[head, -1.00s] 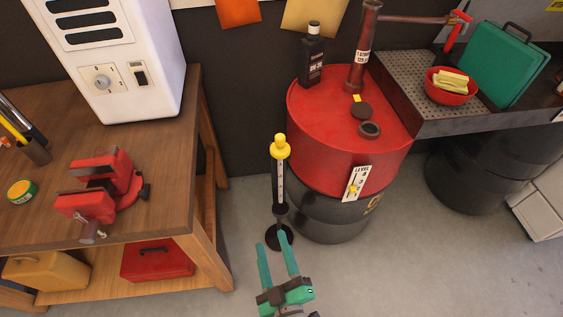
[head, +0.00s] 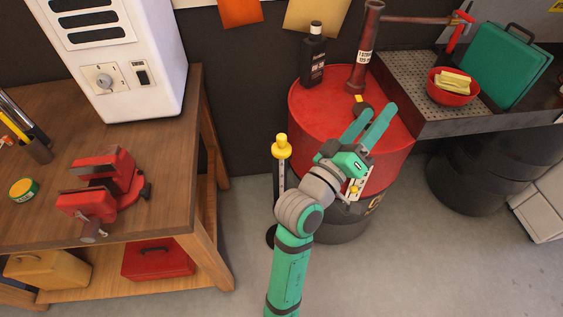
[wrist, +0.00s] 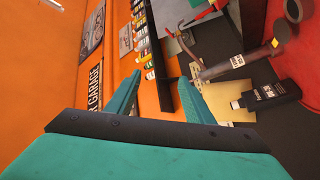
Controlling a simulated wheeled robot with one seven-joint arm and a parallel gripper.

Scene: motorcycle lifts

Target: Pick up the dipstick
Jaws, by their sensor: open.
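A yellow-topped upright stick (head: 281,147), which looks like the dipstick, stands in a dark stand on the floor to the left of the red drum. My arm hides part of its lower length. My gripper (head: 380,109) is open and empty, over the right part of the drum top in the head view, up and to the right of the stick. In the wrist view my fingers (wrist: 160,77) are apart with nothing between them, and the stick is not seen there.
The red drum (head: 315,120) carries a black bottle (head: 312,58) and a hand pump (head: 365,50). The wooden bench (head: 160,165) with a red vise (head: 100,185) is at left. The metal tray table (head: 480,124) with a red bowl (head: 452,91) is at right.

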